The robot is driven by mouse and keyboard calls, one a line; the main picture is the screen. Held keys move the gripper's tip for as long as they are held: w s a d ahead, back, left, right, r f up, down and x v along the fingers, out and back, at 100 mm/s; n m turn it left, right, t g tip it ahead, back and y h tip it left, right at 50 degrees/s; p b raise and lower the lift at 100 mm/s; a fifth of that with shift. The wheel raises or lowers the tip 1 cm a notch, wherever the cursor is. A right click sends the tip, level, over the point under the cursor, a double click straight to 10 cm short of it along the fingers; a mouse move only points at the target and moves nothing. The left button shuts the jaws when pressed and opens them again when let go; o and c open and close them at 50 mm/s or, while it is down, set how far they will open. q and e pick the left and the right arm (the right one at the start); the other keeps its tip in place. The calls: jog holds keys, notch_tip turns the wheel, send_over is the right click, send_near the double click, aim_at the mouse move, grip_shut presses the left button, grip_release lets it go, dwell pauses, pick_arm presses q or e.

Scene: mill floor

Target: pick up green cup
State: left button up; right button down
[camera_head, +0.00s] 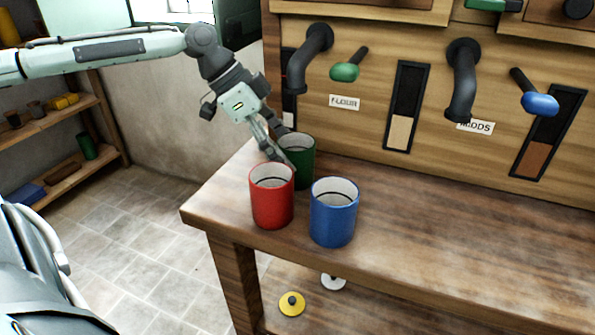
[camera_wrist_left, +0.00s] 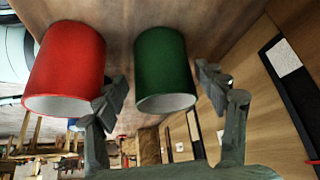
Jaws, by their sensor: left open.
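The green cup (camera_head: 301,168) stands upright on the wooden bench, behind the red cup (camera_head: 271,197) and the blue cup (camera_head: 334,212). My left gripper (camera_head: 281,146) is open and reaches down to the green cup's left side near its rim. In the left wrist view, the green cup (camera_wrist_left: 165,65) appears between the spread fingers, with visible gaps on both sides. One finger lies between it and the red cup (camera_wrist_left: 68,65). The red cup hides part of the green cup in the head view. My right gripper is in neither view.
The bench top (camera_head: 430,225) is clear to the right of the cups. A wooden panel with a dark spout (camera_head: 312,55) and green-handled lever (camera_head: 345,72) rises behind. A yellow disc (camera_head: 292,304) lies on the lower shelf. Shelves (camera_head: 70,180) stand at left.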

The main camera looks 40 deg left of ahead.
aim_at(297, 165)
pick_arm(q)
jog(key=x, duration=0.4)
jog(key=shift+w+f+b, duration=0.1)
jog(key=shift+f+b, duration=0.2)
jog(key=c, duration=1.1)
jog(key=shift+r, duration=0.25)
